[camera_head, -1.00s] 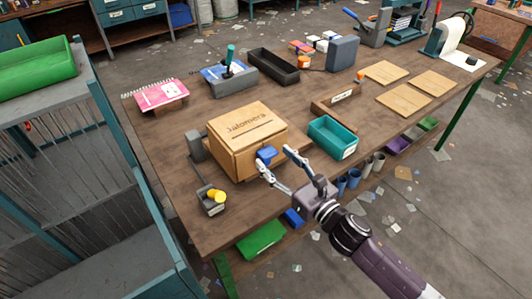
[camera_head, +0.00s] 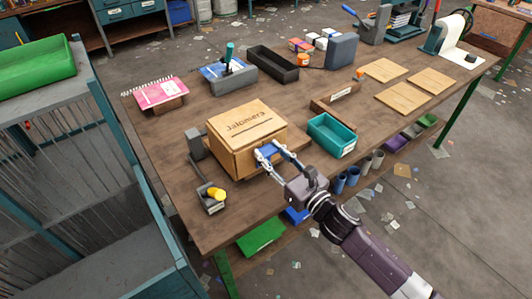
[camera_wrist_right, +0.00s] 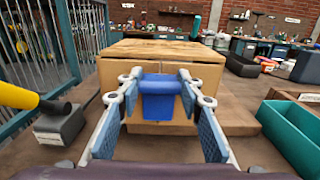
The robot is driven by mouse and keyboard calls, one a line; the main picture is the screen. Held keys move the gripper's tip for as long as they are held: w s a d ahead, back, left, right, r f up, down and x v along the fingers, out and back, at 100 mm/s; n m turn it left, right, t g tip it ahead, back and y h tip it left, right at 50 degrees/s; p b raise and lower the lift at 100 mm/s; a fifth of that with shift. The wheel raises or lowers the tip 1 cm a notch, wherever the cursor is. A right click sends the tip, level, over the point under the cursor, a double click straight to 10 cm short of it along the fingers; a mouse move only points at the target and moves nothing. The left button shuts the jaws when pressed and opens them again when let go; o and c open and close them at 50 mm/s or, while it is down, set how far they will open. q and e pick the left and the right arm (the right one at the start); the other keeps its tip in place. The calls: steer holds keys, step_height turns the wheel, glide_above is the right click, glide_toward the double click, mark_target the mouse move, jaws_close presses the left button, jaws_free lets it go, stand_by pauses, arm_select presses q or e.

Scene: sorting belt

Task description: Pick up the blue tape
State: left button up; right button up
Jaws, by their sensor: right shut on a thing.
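The blue tape (camera_wrist_right: 159,98) is a blue block-like piece at the front of a cardboard box (camera_wrist_right: 200,65). In the head view the blue tape (camera_head: 267,152) shows between my right gripper's fingertips, in front of the box (camera_head: 228,157) lettered "Jalomiera". My right gripper (camera_head: 269,152) is shut on the blue tape, with one finger on each side of it. The right wrist view shows the same fingers (camera_wrist_right: 160,92) around it. Whether the tape touches the box cannot be told. My left gripper is not in view.
A teal tray (camera_head: 338,143) stands to the right of the box. A grey holder with a yellow-handled tool (camera_head: 216,193) is at the left. Wooden squares (camera_head: 402,101) lie at the right. A black tray (camera_head: 273,62) stands behind. The table's front edge is near my arm.

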steer(key=shift+r, duration=0.1)
step_height(320, 180, up, 20)
steer(key=p, duration=0.2)
stand_by(0.3)
steer(key=shift+s+d, duration=0.1)
stand_by(0.5)
steer(key=v, duration=0.6)
steer(key=shift+p, duration=0.4)
stand_by(1.1)
steer(key=shift+s+d, duration=0.2)
steer(key=shift+s, duration=0.1)
